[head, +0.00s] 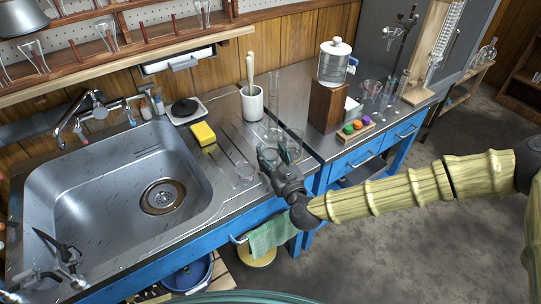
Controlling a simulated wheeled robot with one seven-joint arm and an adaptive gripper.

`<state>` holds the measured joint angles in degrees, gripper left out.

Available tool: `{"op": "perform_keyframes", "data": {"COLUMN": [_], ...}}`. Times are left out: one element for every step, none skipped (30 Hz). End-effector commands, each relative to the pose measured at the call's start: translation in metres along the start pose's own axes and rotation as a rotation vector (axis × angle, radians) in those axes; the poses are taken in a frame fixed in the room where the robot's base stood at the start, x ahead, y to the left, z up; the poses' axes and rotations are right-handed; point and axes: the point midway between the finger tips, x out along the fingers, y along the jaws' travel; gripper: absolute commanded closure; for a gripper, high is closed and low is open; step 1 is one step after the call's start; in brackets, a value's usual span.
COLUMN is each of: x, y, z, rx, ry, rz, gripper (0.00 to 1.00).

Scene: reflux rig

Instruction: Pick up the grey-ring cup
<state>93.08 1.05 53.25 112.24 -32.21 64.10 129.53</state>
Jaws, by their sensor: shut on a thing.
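My gripper (274,155) is over the front edge of the steel counter, to the right of the sink. Its dark fingers are shut on a small clear glass cup (271,157), mostly hidden between them. The cup's ring colour is too small to tell. I cannot tell whether the cup touches the counter.
The sink (120,195) lies to the left. A white crock (252,104) with a pestle and a yellow sponge (203,134) stand behind. Coloured stoppers (357,126) and glassware stand to the right. A green towel (271,236) hangs in front.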

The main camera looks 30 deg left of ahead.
Motion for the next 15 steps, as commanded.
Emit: {"op": "perform_keyframes", "data": {"x": [0.0, 0.0, 0.0, 0.0, 0.0, 0.0, 0.0, 0.0, 0.0, 0.0, 0.0, 0.0, 0.0, 0.0, 0.0], "y": [0.0, 0.0, -0.001, -0.001, -0.001, -0.001, -0.001, -0.001, -0.001, -0.001, -0.001, -0.001, -0.001, -0.001, 0.0], "z": [0.002, 0.004, 0.007, 0.01, 0.013, 0.019, 0.024, 0.029, 0.036, 0.041, 0.047, 0.054, 0.06, 0.065, 0.071], "rx": [0.0, 0.0, 0.0, 0.0, 0.0, 0.0, 0.0, 0.0, 0.0, 0.001, 0.001, 0.0, 0.0, 0.0, 0.001], "ry": [-0.001, -0.001, -0.001, -0.001, -0.001, -0.002, -0.003, -0.003, -0.001, -0.002, -0.003, -0.002, -0.002, -0.003, -0.002], "rz": [0.0, 0.0, -0.001, -0.001, -0.002, -0.002, -0.001, 0.0, 0.0, 0.0, -0.001, -0.001, -0.002, -0.001, 0.0], "gripper": [0.58, 0.58, 0.58, 0.58, 0.58, 0.58, 0.58, 0.58, 0.58, 0.58, 0.58, 0.58, 0.58, 0.58, 0.58]}}
